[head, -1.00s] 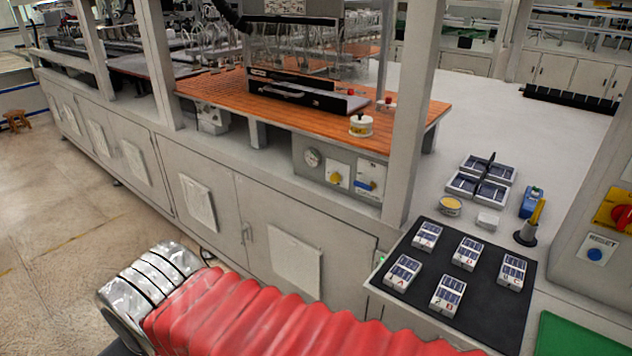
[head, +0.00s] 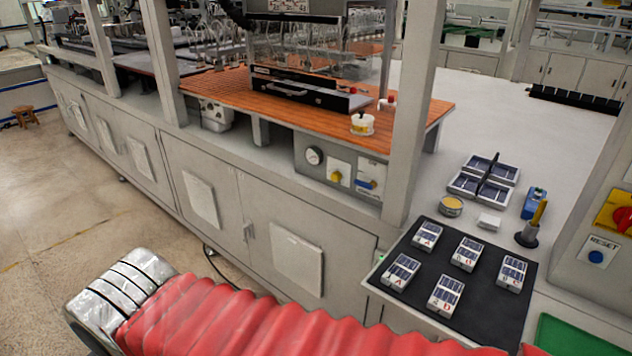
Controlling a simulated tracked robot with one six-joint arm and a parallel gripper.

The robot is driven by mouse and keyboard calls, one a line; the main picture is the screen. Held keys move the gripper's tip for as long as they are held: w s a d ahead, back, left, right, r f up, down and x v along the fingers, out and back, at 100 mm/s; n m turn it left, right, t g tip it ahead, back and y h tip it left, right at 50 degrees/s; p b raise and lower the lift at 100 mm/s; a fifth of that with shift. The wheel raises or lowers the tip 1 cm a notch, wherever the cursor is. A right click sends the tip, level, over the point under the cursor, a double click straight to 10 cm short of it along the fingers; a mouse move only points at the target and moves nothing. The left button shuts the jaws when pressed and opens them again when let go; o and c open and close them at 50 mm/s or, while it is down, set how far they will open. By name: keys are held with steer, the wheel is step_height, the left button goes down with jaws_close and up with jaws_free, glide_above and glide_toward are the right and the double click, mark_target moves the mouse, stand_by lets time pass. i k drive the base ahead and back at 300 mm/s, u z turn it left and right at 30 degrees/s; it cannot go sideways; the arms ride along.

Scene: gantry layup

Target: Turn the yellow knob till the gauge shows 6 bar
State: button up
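The gauge (head: 314,156) is a small round white dial at the left of a grey panel (head: 304,173) under the orange slatted bed; its needle is too small to read. The yellow knob (head: 336,177) sits on a white plate just right of the gauge. A second white plate (head: 371,176) with a blue part and a small yellow part is to its right. My arm, in a red ribbed sleeve with a silvery wrapped section, crosses the bottom of the head view, well in front of and below the panel. My gripper is not in view.
A post (head: 411,110) rises right of the panel. A black mat (head: 458,268) with several labelled cell blocks lies on the counter. A red rotary switch on a yellow plate (head: 614,213) and a blue RESET button (head: 596,256) are at far right.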

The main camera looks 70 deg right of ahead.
mark_target(336, 176)
steer(key=u, duration=1.1)
steer(key=k, duration=1)
steer(key=z, duration=0.8)
steer(key=i, duration=1)
